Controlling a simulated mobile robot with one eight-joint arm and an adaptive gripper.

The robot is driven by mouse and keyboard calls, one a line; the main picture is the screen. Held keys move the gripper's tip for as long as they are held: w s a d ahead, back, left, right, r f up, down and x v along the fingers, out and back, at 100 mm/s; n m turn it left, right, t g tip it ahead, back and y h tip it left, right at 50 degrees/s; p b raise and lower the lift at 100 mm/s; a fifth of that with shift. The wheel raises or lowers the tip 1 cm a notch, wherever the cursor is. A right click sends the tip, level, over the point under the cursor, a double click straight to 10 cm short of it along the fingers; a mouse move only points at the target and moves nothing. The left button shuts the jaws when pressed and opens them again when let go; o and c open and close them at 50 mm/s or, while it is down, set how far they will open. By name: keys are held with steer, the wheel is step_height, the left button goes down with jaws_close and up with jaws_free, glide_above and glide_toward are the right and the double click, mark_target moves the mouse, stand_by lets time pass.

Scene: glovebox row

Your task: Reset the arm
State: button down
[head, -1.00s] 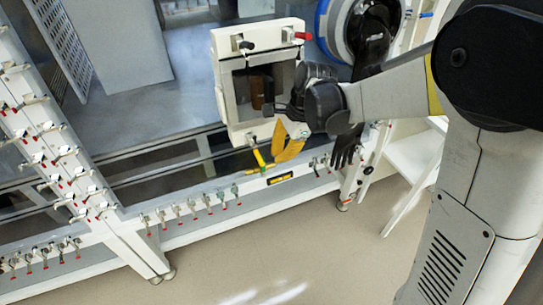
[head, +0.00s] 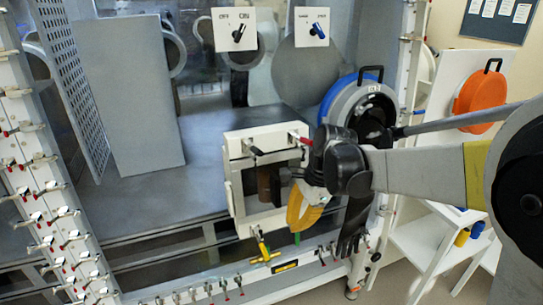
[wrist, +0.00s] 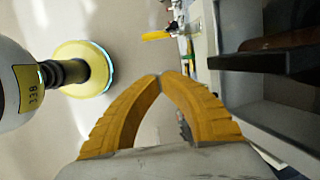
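My gripper (head: 297,224) is in front of the glovebox row, at the lower right of a white-framed box (head: 237,178). Its yellow fingers partly overlap the box's right edge in the head view; whether they touch it cannot be told. In the wrist view my gripper (wrist: 160,76) has its two curved yellow fingers meeting at the tips. The gap between them shows no held object. My arm reaches in from the right, bent at a dark wrist joint.
A round blue-rimmed port (head: 335,103) and a hanging black glove (head: 354,222) are close to my wrist. A yellow-handled valve (head: 264,250) is below the box. A white shelf (head: 420,240) and an orange round cover (head: 480,102) stand right. Floor shows at the bottom.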

steer(key=s+d+r+n+t+h, duration=0.1)
steer(key=s+d+r+n+t, duration=0.1)
steer(key=s+n, duration=0.5)
steer(key=s+d+r+n+t+h, duration=0.2)
steer(key=s+d+n, duration=0.4)
steer(key=s, duration=0.4)
steer(key=r+n+t, duration=0.1)
steer(key=t, duration=0.1)
steer(key=shift+s+d+t, duration=0.15)
steer(key=shift+s+t, duration=0.15)
